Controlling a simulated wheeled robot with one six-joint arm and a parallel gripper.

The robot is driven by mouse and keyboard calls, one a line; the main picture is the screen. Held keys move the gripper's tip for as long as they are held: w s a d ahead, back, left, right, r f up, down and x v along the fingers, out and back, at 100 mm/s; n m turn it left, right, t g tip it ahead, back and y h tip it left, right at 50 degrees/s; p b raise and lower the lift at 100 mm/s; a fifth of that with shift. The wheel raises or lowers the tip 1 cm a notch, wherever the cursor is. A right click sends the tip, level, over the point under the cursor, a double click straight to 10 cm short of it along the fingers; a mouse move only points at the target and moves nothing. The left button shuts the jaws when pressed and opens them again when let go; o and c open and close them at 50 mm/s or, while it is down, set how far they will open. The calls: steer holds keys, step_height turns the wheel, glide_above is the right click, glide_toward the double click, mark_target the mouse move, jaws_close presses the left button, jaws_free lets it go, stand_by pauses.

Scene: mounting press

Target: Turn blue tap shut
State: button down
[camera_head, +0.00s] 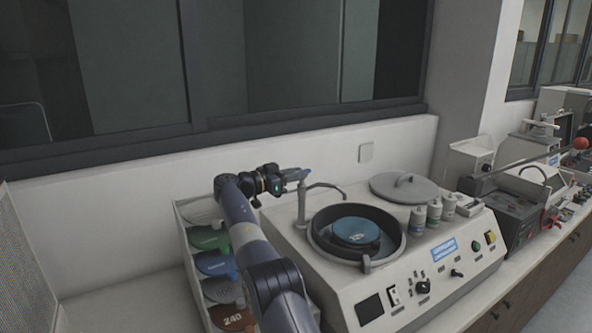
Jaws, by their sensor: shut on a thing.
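The blue tap (297,173) is a small blue handle at the top of a grey post (302,207), at the back left of the polishing machine. A thin curved spout (328,187) runs from the post toward the machine's round bowl. My gripper (286,177) reaches in from the left and is shut on the blue tap. The jaws and the handle are small in this view, and the jaws partly hide the handle. I cannot tell the tap's exact turn angle.
The polishing machine (400,285) has a dark bowl (316,237) with a blue disc (356,231). A rack of coloured discs (214,264) is beside my arm. The wall is close behind.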

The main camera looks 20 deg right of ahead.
steer(key=shift+a+r, duration=0.15)
steer(key=c, duration=1.7)
jaws_free()
steer(key=shift+c, duration=0.2)
steer(key=shift+o, duration=1.2)
steer(key=shift+a, duration=0.15)
steer(key=shift+d+f+b, duration=0.2)
steer(key=shift+f+b, duration=0.15)
steer(key=shift+b, duration=0.6)
steer(key=n+t+b, duration=0.1)
steer(key=b, duration=0.3)
steer(key=n+t+y+b, duration=0.1)
steer(key=b, duration=0.3)
steer(key=t+b, duration=0.2)
steer(key=b, duration=0.2)
steer(key=shift+s+d+n, duration=0.1)
steer(key=shift+s+n, duration=0.2)
steer(key=shift+n, duration=0.1)
steer(key=n+t+y+b, duration=0.1)
steer(key=t+b, duration=0.1)
steer(key=b, duration=0.3)
steer(key=shift+s+d, duration=0.1)
steer(key=shift+s, duration=0.05)
